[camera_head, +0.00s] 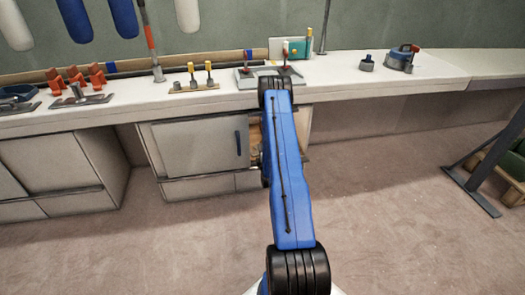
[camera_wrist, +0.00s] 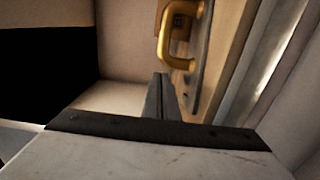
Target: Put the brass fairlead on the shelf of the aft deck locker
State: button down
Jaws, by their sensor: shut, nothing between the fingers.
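My gripper (camera_wrist: 160,85) is shut and empty in the wrist view, its fingertips just below a golden loop-shaped piece (camera_wrist: 164,48). This piece looks like brass and may be the fairlead. It lies against a grey strip and a brown wooden surface, and I cannot tell whether the fingertips touch it. Pale walls (camera_wrist: 125,45) surround the gripper, like the inside of a locker. In the head view my arm hides the gripper. It reaches to the bench cabinet (camera_head: 195,145), where a wood-coloured opening shows beside the arm. I cannot tell which locker is the aft deck one.
The workbench (camera_head: 340,65) carries tools on stands (camera_head: 200,80), orange-handled clamps (camera_head: 75,82) and a round blue-grey device (camera_head: 400,60). A dark metal frame (camera_head: 480,180) stands at the right. The floor (camera_head: 380,220) between is clear. A dark gap (camera_wrist: 45,70) shows left in the wrist view.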

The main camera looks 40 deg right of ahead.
jog(key=shift+s+a, duration=0.1)
jog(key=shift+a, duration=0.25)
jog(key=v, duration=1)
